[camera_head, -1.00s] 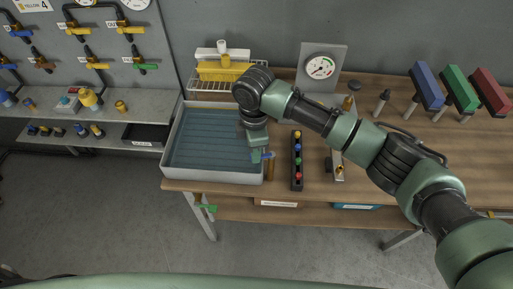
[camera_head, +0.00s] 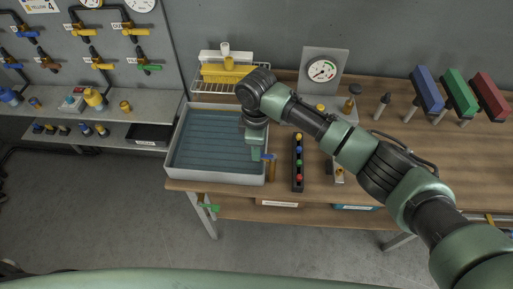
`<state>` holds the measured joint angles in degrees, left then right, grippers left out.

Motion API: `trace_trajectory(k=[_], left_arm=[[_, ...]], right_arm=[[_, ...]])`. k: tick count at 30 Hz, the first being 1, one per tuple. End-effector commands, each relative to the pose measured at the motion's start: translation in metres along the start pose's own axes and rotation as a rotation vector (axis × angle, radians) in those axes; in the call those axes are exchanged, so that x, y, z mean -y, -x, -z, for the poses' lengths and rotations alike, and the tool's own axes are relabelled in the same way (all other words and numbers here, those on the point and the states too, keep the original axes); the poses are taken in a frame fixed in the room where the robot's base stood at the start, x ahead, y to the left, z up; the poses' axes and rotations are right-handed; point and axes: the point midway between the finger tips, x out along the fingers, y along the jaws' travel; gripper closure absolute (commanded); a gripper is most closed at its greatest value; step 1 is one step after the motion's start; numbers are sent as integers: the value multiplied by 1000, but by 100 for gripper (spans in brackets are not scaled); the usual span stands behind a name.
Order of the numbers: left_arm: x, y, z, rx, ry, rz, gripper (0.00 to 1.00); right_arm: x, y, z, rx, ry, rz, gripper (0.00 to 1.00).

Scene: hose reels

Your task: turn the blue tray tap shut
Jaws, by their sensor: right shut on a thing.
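The grey tray (camera_head: 217,179) with a dark blue ribbed inside sits on the bench's left end. My right gripper (camera_head: 257,155) points down there and is shut on the blue tap. The fingers and arm hide part of the tap, so I cannot tell the handle's exact angle. My left gripper is not in view.
A dark strip with coloured knobs (camera_head: 298,165) stands close to the right of the tap. A gauge (camera_head: 322,71) is behind. A green-handled tap (camera_head: 209,208) is below the bench's left front. Blue, green and red blocks stand far right.

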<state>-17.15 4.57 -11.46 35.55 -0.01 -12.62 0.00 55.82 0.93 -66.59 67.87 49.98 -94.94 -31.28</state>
Motion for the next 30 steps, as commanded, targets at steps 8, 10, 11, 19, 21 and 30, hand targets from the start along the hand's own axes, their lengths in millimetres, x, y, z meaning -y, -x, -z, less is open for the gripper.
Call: trace_trajectory(k=[8,10,11,19,21,30], left_arm=[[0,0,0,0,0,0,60],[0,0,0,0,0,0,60],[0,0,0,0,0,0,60],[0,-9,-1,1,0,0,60],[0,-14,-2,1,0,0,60],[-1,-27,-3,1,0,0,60]], right_arm=[[-1,2,0,-2,-2,-3,60],[-1,1,0,-2,-1,-3,60],[-1,1,0,-2,-1,-2,60],[-2,16,1,-3,-1,-4,60],[-2,29,0,-3,0,-6,60],[-1,72,1,-2,-1,-5,60]])
